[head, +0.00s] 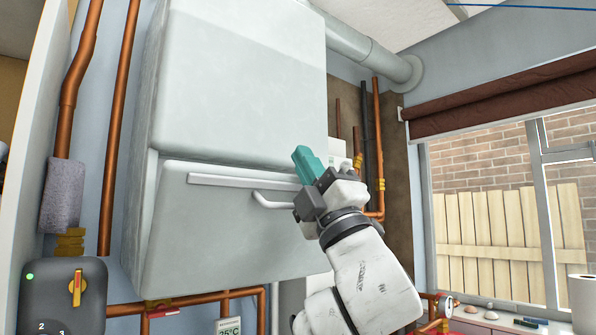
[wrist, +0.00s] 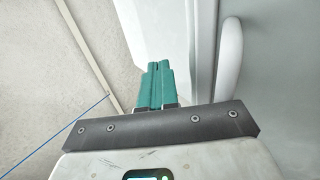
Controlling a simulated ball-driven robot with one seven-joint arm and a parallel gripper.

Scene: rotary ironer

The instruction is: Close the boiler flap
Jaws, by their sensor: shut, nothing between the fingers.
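The white boiler (head: 240,80) hangs on the wall in the head view. Its flap (head: 225,235) is the lower front panel, with a long pale strip near its top edge and a curved handle (head: 272,203). A narrow seam shows between the flap and the body above; I cannot tell how far the flap stands open. My gripper (head: 303,153) is shut and empty, its teal fingers in front of the boiler's right side, just above the handle. In the wrist view the fingers (wrist: 155,68) are together, beside a pale panel, with a curved handle (wrist: 230,55) to the right.
Copper pipes (head: 119,120) run left of the boiler and below it. A grey control box (head: 60,295) with a yellow lever is at lower left. More pipes (head: 378,140) stand on the right. A window (head: 510,210) with a sill is at far right.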

